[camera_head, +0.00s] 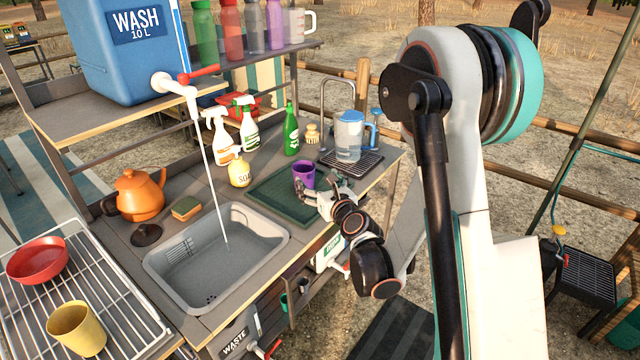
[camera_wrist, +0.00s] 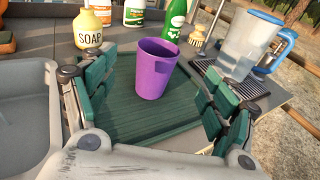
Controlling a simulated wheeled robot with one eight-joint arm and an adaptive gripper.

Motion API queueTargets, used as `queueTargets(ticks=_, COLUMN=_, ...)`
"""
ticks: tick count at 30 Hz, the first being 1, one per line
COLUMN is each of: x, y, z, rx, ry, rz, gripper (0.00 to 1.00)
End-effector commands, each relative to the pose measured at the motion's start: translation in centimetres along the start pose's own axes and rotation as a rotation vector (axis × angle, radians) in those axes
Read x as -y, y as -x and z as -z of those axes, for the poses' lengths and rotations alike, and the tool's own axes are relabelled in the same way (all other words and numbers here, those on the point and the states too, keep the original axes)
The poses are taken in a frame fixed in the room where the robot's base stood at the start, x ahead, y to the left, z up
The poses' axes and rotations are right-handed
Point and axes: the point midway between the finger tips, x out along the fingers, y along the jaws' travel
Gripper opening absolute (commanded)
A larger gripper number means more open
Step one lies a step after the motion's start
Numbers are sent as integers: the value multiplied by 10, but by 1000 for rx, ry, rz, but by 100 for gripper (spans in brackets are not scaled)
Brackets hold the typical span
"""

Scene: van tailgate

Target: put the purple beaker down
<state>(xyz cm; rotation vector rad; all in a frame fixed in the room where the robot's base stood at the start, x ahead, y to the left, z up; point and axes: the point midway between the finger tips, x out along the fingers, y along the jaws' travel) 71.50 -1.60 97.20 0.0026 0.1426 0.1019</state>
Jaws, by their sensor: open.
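The purple beaker (camera_head: 303,174) stands upright on the dark green draining mat (camera_head: 268,197), right of the sink. It also shows in the wrist view (camera_wrist: 155,68), between and beyond the two green-padded fingers, with its base on the ridged mat (camera_wrist: 130,120). My gripper (camera_head: 322,190) is open around the near side of the beaker. In the wrist view my gripper (camera_wrist: 152,92) has its fingers spread wide, with a clear gap on both sides of the beaker. Nothing is held.
The grey sink (camera_head: 215,258) with running water lies left of the mat. A soap bottle (camera_head: 239,172), green bottle (camera_head: 291,130) and brush (camera_head: 312,134) stand behind. A blue-lidded jug (camera_head: 349,135) stands on a black rack (camera_head: 352,164) to the right.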

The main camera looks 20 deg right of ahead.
Motion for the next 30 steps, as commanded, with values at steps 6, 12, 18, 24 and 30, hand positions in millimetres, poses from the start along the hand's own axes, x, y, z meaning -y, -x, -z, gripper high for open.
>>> queueTargets(ticks=6, x=8, y=16, z=-54, rx=83, ry=-241, rz=44, gripper=79)
queueTargets(ticks=12, x=32, y=51, z=-126, rx=210, ry=-702, rz=141, gripper=79)
queueTargets(ticks=18, x=59, y=98, z=-161, rx=303, ry=-1174, rz=257, gripper=79)
queueTargets(ticks=24, x=73, y=153, z=-160, rx=354, ry=-1643, rz=405, gripper=79)
queueTargets(ticks=30, x=64, y=212, z=-130, rx=360, ry=-2091, rz=596, gripper=79)
